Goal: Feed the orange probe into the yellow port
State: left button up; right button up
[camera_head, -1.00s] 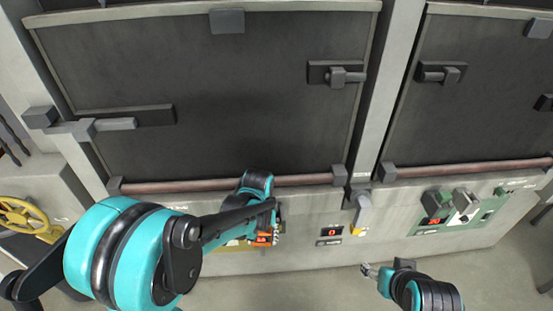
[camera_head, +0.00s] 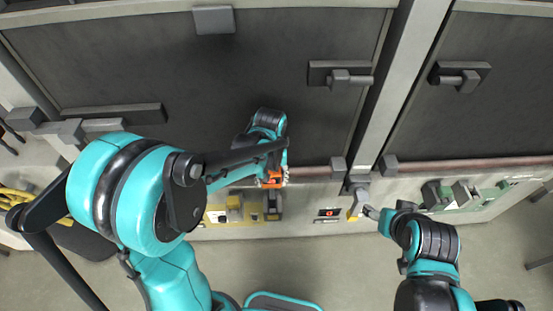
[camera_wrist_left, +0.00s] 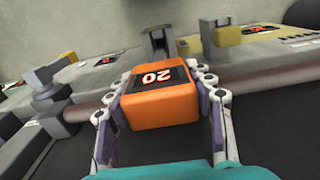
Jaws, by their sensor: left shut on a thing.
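My left gripper (camera_head: 273,178) is shut on the orange probe (camera_head: 270,182), in front of the lower edge of the large dark door. A yellow panel (camera_head: 217,216) with a yellow block (camera_head: 234,202) lies below and left of the probe. In the wrist view the yellow block (camera_wrist_left: 228,36) stands apart from the probe, at upper right. My right gripper (camera_head: 371,212) is beside a yellow-tipped lever (camera_head: 356,208); its jaws are too small to judge.
A dark handle (camera_head: 272,206) stands right of the yellow panel. A small red display (camera_head: 329,212) lies between it and the lever. A green panel (camera_head: 487,196) is at the right. A rail (camera_wrist_left: 68,112) crosses the wrist view.

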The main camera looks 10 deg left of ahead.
pick_arm(q)
jog(key=shift+w, duration=0.35)
jog(key=shift+s+f, duration=0.15)
jog(key=shift+s, duration=0.1)
jog(key=shift+f+b, duration=0.2)
jog(key=shift+b, duration=0.15)
jog(key=shift+w+f+b, duration=0.15)
jog(key=shift+f+b, duration=0.45)
jog(key=shift+f, duration=0.25)
jog(key=shift+f+b, duration=0.55)
jog(key=shift+f, duration=0.2)
jog(key=shift+f+b, duration=0.55)
jog(key=shift+f, duration=0.25)
notch_tip(320, 180, down, 8)
jog(key=b, duration=0.7)
jog(key=shift+r, duration=0.2)
jog(key=o, duration=1.3)
